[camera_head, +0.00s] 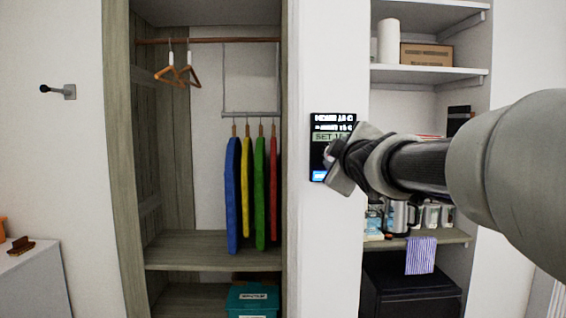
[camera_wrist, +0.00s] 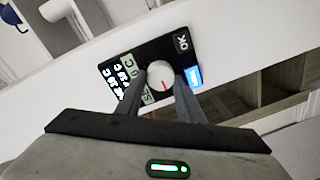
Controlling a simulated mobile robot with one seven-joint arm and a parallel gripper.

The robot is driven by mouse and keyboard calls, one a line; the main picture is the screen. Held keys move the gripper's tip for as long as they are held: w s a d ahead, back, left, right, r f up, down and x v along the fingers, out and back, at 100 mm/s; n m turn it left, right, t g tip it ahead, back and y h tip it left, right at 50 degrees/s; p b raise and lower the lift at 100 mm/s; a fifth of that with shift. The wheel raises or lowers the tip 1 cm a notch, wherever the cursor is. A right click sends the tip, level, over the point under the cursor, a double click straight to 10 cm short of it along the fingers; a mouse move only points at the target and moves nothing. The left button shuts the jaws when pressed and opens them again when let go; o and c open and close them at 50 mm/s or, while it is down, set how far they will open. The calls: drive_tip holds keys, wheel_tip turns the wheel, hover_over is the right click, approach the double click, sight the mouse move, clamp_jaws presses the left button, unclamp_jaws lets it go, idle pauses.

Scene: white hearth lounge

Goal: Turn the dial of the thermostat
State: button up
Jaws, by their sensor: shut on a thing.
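The thermostat (camera_head: 320,120) is a dark panel with lit text, fixed on the narrow white wall between the wardrobe and the shelves. My gripper (camera_wrist: 165,84) is shut on the dial, one finger on each side. In the head view my gripper (camera_head: 332,166) is at the panel's lower part and hides the dial.
An open wardrobe (camera_head: 122,150) with hangers (camera_head: 178,76) and hanging coloured garments (camera_head: 232,195) is at left. Shelves (camera_head: 425,73) with a box (camera_head: 426,54) and a white roll (camera_head: 388,41) are at right, partly behind my arm. A wall hook (camera_head: 68,92) is at far left.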

idle(0.4)
drive_tip(key=o, duration=1.1)
drive_tip(key=shift+c, duration=0.2)
drive_tip(key=shift+s, duration=0.1)
drive_tip(key=s+p, duration=0.2)
drive_tip(key=s, duration=1.5)
drive_tip(key=shift+d+r, duration=0.2)
drive_tip(key=shift+r, duration=0.25)
drive_tip(key=shift+s, duration=0.1)
